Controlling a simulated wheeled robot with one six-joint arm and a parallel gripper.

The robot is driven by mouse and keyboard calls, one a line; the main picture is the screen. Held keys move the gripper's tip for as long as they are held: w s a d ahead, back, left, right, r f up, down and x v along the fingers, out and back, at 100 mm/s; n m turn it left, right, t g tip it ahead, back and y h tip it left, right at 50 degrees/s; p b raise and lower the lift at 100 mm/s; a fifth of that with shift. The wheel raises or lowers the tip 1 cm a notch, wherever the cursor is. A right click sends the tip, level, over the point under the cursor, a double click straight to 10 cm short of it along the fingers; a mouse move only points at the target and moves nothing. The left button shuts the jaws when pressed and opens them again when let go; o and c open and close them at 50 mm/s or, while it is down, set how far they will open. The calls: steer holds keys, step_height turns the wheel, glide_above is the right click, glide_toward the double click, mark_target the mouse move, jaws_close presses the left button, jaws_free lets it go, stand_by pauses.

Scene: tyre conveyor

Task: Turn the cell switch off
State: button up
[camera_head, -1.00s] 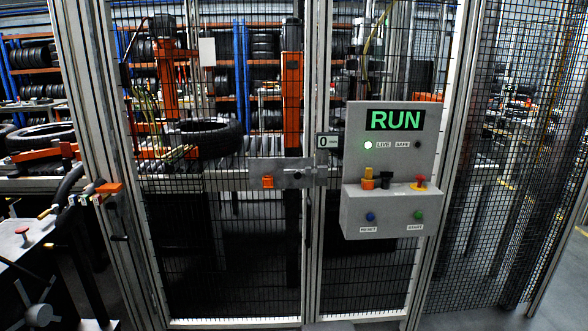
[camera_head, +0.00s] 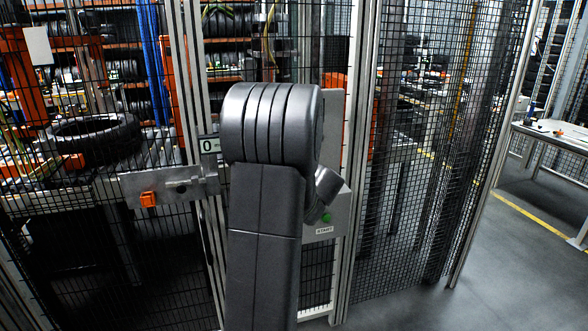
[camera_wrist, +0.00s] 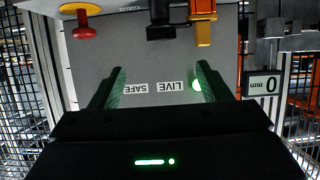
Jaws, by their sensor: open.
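The grey control panel (camera_wrist: 90,60) fills the upper wrist view, seen upside down. On it are a black switch-like part (camera_wrist: 160,22), a yellow-orange part (camera_wrist: 203,22) beside it, and a red mushroom button (camera_wrist: 84,24) on a yellow base. I cannot tell for sure which one is the cell switch. The green lamp (camera_wrist: 197,85) by the LIVE label is lit. My gripper (camera_wrist: 160,70) is open and empty, facing the panel, its fingers spread either side of the labels and apart from the switch parts. In the head view my arm hides most of the panel (camera_head: 333,120).
A fence gate with a latch plate (camera_head: 165,187) and orange part (camera_head: 148,199) stands left of the panel. The green START button (camera_head: 327,217) shows beside my arm. Mesh fence (camera_head: 420,180) stands to the right, with clear floor (camera_head: 500,270) beyond.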

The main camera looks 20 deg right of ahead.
steer(key=x, duration=1.3)
steer(key=shift+w+a, duration=0.15)
steer(key=shift+w, duration=0.25)
steer(key=c, duration=1)
steer(key=shift+p, duration=0.45)
